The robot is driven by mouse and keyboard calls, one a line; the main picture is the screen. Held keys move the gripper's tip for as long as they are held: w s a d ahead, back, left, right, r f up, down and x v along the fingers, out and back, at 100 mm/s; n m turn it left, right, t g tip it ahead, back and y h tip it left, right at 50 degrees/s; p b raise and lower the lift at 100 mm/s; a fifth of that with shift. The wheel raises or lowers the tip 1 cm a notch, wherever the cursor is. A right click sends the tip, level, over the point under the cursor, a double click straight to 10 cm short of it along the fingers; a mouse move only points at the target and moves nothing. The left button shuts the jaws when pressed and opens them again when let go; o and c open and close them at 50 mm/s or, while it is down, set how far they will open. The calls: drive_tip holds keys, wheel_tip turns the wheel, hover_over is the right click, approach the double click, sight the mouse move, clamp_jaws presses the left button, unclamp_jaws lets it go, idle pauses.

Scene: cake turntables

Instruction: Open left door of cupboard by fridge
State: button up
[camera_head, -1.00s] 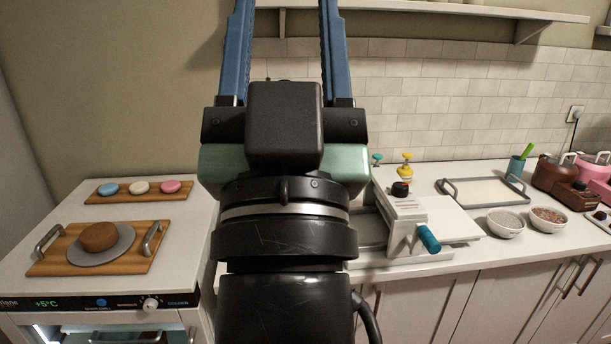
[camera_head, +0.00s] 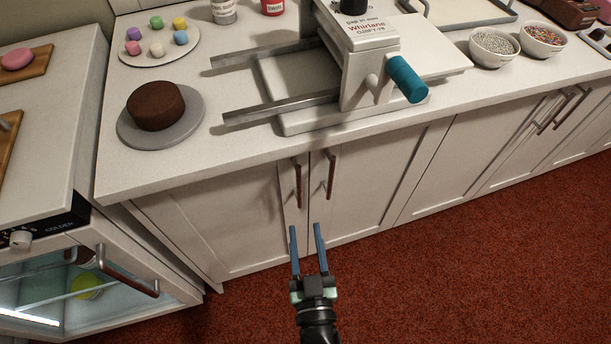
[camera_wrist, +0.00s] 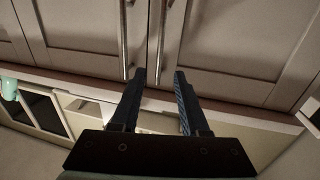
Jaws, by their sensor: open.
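The cupboard beside the fridge has pale panelled doors. Its left door (camera_head: 220,220) is shut, with an upright bar handle (camera_head: 297,182) near its right edge. The right door (camera_head: 365,185) is also shut, with its handle (camera_head: 331,175) close by. My gripper (camera_head: 305,226) is open and empty, in front of the doors near the lower end of the left handle. The wrist view looks inverted. There the left door's handle (camera_wrist: 160,35) lines up with the gap between the fingertips (camera_wrist: 159,74). I cannot tell its depth relative to them.
The glass-fronted fridge (camera_head: 90,275) stands at the left, with its own handle (camera_head: 125,272). The counter above holds a chocolate cake (camera_head: 155,106) on a grey disc and a slicing machine (camera_head: 365,60). More cupboards (camera_head: 480,150) run right. The red floor (camera_head: 450,270) is clear.

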sight(299, 187)
drive_tip(key=w, duration=0.4)
drive_tip(key=w+a+b, duration=0.1)
drive_tip(key=w, duration=0.3)
drive_tip(key=w+b, duration=0.1)
drive_tip(key=w, duration=0.3)
drive_tip(key=shift+a+r, duration=0.1)
drive_tip(key=shift+a, duration=0.1)
clamp_jaws()
idle(0.9)
